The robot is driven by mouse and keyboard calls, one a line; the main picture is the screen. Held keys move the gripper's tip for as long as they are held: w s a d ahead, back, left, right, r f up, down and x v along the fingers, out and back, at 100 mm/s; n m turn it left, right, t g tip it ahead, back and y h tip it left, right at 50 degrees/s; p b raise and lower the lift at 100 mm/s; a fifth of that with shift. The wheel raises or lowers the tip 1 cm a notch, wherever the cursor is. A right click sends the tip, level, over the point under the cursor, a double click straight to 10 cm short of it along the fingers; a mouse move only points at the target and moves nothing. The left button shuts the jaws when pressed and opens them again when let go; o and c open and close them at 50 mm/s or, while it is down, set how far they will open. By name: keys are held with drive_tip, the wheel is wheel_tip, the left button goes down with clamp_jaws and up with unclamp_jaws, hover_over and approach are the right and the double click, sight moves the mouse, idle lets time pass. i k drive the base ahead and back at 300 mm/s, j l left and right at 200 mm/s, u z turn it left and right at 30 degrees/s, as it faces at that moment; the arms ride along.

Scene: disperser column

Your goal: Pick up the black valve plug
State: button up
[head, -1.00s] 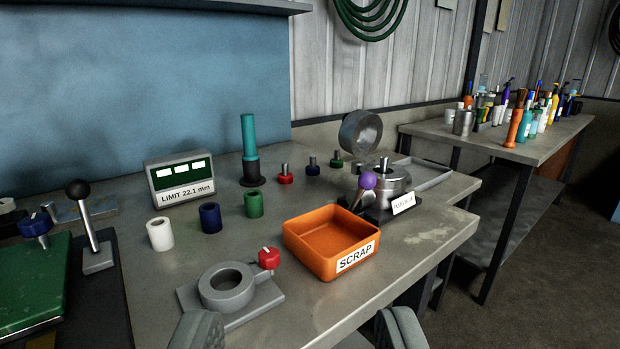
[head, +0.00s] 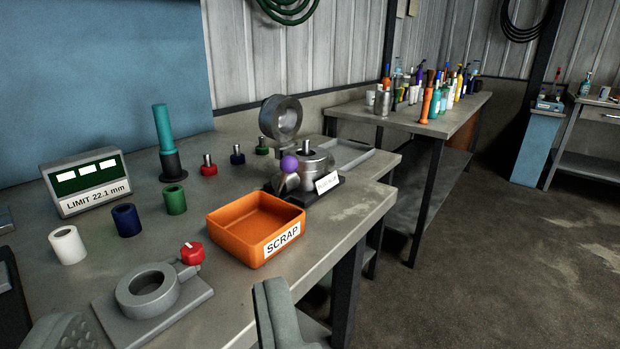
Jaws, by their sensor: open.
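A small dark shape beside the green plug, behind the purple knob (head: 289,164), is too hidden to name. My gripper (head: 170,325) is open and empty at the bottom of the view, its fingers wide apart, in front of the plugs and well short of them.
An orange scrap tray (head: 232,222), a grey ring fixture (head: 148,290) with a red knob, and white, blue and green sleeves (head: 175,200) lie between. A teal-and-black post (head: 163,130) stands left of the plugs, a metal fixture (head: 317,165) right. The bench edge drops off to the right.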

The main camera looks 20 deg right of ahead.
sight(305, 151)
drive_tip(key=i+l, duration=0.75)
drive_tip(key=l, duration=0.1)
